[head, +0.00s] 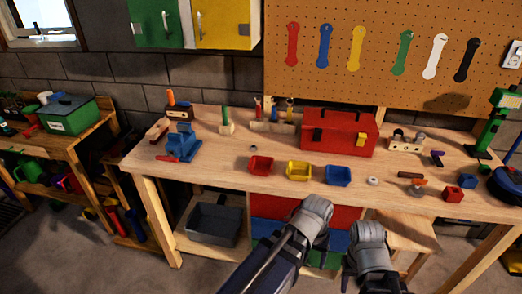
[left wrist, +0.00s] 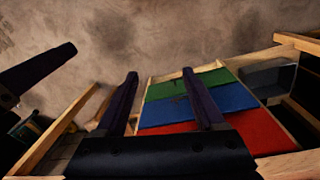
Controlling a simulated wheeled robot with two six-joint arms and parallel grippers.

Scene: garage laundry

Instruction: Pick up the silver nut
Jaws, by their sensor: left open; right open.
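A small grey ring-like piece (head: 253,148), which looks like the silver nut, lies on the workbench behind the red bin. A paler round ring (head: 373,181) lies right of the blue bin; I cannot tell for sure which is the nut. My left gripper (head: 316,212) is in front of the bench's front edge, below the bins and away from both rings. In the left wrist view its two dark fingers (left wrist: 160,73) are apart with nothing between them. My right gripper (head: 368,236) is beside it on the right, also in front of the bench, and holds nothing visible.
Small red (head: 260,166), yellow (head: 298,171) and blue (head: 338,176) bins stand along the workbench (head: 215,165). Behind them is a red toolbox (head: 340,134). A blue vise (head: 181,142) is at left. Coloured drawers (left wrist: 195,100) are below the bench.

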